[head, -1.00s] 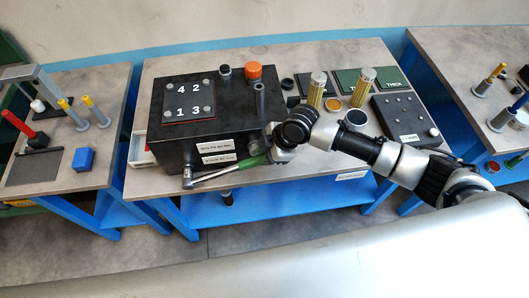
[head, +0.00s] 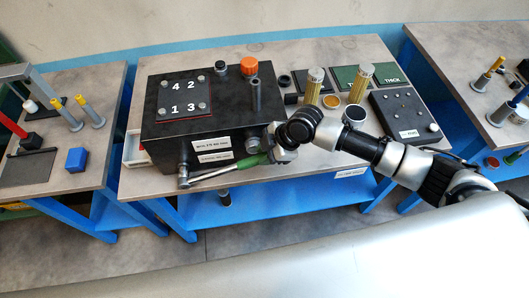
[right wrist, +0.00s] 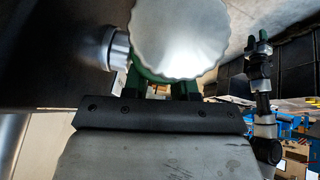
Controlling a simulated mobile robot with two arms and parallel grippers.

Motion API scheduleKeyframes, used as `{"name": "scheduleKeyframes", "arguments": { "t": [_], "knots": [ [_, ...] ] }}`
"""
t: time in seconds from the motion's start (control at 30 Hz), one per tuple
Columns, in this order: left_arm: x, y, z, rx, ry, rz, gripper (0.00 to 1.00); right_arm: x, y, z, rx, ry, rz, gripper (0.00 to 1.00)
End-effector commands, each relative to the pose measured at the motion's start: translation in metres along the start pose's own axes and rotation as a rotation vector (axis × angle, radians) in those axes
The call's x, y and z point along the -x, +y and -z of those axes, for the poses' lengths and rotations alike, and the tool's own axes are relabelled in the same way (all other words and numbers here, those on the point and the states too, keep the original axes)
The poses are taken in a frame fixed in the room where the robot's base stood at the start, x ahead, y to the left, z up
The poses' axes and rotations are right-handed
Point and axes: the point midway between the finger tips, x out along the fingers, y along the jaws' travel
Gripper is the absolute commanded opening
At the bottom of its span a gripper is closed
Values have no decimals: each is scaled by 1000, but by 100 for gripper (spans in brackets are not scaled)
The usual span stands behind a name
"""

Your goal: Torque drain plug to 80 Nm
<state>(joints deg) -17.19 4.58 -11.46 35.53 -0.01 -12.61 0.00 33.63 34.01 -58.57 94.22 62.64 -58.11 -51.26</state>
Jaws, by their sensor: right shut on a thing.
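A torque wrench (head: 212,174) with a silver shaft and a green handle lies across the front of a black box (head: 160,152). Its head (head: 184,173) is at the lower left of the box's front face, and I cannot tell whether it sits on the drain plug, which is hidden. My right gripper (head: 279,152) is shut on the wrench's handle end, at the box's right front corner. In the right wrist view a large pale scalloped disc (right wrist: 180,38) fills the top middle, with green behind it. My left gripper is not in view.
The box carries a numbered plate (head: 184,97), an orange cap (head: 249,66) and a dark post (head: 255,95). Two gold filters (head: 314,86) (head: 361,84) stand to the right, near a dark panel (head: 402,112). Side tables hold other parts. The floor in front is clear.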

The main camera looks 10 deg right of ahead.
Motion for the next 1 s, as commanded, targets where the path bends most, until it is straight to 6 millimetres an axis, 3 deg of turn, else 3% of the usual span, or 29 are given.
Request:
{"name": "scheduleKeyframes", "arguments": {
  "t": [1.0],
  "knots": [
    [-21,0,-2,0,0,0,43,-9,-2,-10,-8,62,-11,0]
  ]
}}
